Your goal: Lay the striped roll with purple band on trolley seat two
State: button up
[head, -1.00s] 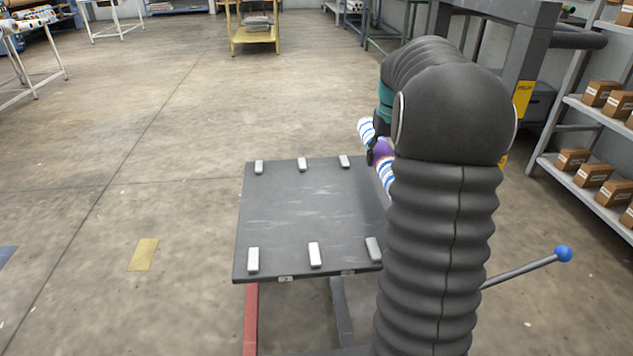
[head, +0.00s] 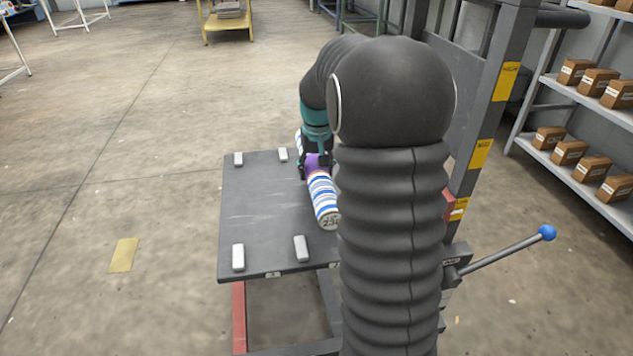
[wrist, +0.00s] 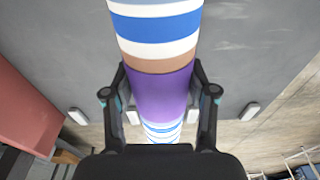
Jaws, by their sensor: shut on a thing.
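The striped roll (head: 323,199) is white, blue and brown, with a purple band at its middle. My gripper (head: 315,166) is shut around the purple band, which also shows in the wrist view (wrist: 160,96) between the two fingers (wrist: 160,98). The roll is over the right part of the dark trolley top (head: 262,205), its near end toward the front edge. I cannot tell whether it touches the top. White blocks stand in pairs along the back and front edges of the top. My arm hides the right side of the trolley and some blocks.
A lever with a blue knob (head: 546,233) sticks out to the right of the trolley. A dark press frame with yellow labels (head: 507,82) stands close behind my arm. Shelves with brown boxes (head: 570,152) are at the right.

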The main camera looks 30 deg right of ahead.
jog(key=shift+f, duration=2)
jog(key=shift+f, duration=0.2)
jog(key=o, duration=1.5)
jog(key=shift+o, duration=0.2)
jog(key=shift+r, duration=0.1)
